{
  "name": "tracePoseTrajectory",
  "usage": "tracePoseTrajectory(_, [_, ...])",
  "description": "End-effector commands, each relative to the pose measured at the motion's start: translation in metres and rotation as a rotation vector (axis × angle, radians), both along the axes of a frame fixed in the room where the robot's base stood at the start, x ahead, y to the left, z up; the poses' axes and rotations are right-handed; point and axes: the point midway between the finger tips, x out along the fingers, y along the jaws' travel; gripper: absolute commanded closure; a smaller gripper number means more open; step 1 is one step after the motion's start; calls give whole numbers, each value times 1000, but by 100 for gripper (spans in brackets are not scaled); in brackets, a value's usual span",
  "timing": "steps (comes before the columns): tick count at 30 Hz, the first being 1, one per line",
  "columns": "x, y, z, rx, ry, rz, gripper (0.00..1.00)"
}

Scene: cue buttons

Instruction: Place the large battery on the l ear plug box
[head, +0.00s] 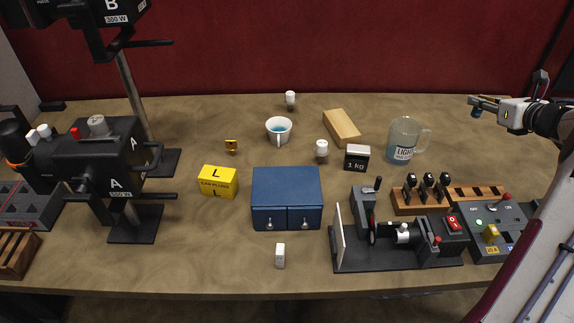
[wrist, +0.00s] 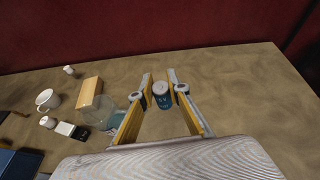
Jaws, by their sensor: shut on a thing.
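My gripper (head: 489,105) is over the far right of the table, shut on a teal cylinder, which looks like the large battery (head: 477,112). In the wrist view the battery (wrist: 162,97) sits between the two yellow-sided fingers (wrist: 158,103), with its pale round end showing. In the head view it hangs from the fingertips, above the table. The yellow ear plug box (head: 218,183), marked L, stands on the table left of centre, far from my gripper. Its top looks bare.
A blue cabinet (head: 287,191) stands right of the box. A small gold item (head: 231,146) lies behind it.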

Motion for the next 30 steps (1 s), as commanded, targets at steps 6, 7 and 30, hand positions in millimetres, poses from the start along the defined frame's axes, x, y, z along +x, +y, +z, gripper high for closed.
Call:
tracePoseTrajectory(6, [0, 0, 44, -3, -4, -1, 100])
tracePoseTrajectory(7, [0, 0, 49, -5, -3, 0, 100])
tracePoseTrajectory(30, [50, 215, 50, -4, 6, 348, 100])
